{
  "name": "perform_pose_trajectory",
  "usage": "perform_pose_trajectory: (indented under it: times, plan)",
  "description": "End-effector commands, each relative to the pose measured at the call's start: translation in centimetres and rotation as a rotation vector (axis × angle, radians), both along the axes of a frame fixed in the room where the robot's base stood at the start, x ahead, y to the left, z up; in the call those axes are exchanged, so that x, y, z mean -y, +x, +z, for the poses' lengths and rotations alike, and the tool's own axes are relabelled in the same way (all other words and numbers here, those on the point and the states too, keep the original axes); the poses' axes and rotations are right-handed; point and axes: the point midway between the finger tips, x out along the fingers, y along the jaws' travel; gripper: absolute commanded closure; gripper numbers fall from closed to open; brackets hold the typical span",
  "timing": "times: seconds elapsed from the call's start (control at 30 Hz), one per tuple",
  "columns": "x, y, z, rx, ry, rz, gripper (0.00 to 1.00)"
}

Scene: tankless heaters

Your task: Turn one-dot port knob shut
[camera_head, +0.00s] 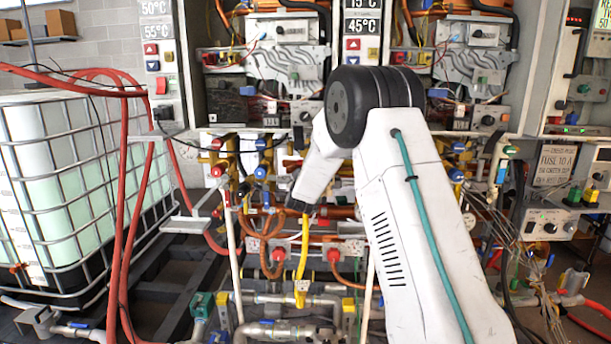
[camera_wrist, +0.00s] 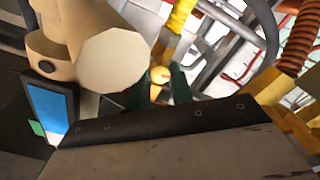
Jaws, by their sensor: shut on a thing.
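My gripper (camera_head: 299,206) reaches down and left from my white arm, among the pipes below the heaters. Its tips are small and partly lost against the pipework in the head view. In the wrist view, its dark green fingers (camera_wrist: 158,86) are shut on a small yellow part (camera_wrist: 160,74) beneath a yellow corrugated hose (camera_wrist: 180,16). I cannot tell whether this part is the one-dot port knob, as no dot mark is legible. A yellow hose (camera_head: 304,242) runs down just below the gripper to a yellow fitting with a pale tag (camera_head: 302,285).
Red knobs (camera_head: 278,255) and copper hoses (camera_head: 264,240) crowd the space around the gripper. A large cream cylinder (camera_wrist: 112,62) fills the wrist view's upper left. A caged white tank (camera_head: 70,180) stands left. Loose wires (camera_head: 515,240) hang at right.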

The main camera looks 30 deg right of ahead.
Motion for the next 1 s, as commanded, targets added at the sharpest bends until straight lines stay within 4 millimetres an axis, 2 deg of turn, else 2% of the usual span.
perform_pose_trajectory:
  times: [0.6, 1.0]
  plan:
    - [-0.03, -0.02, -0.02, 0.315, 0.468, 0.001, 1.00]
    - [-0.01, -0.03, -0.03, 0.466, 0.692, 0.000, 1.00]
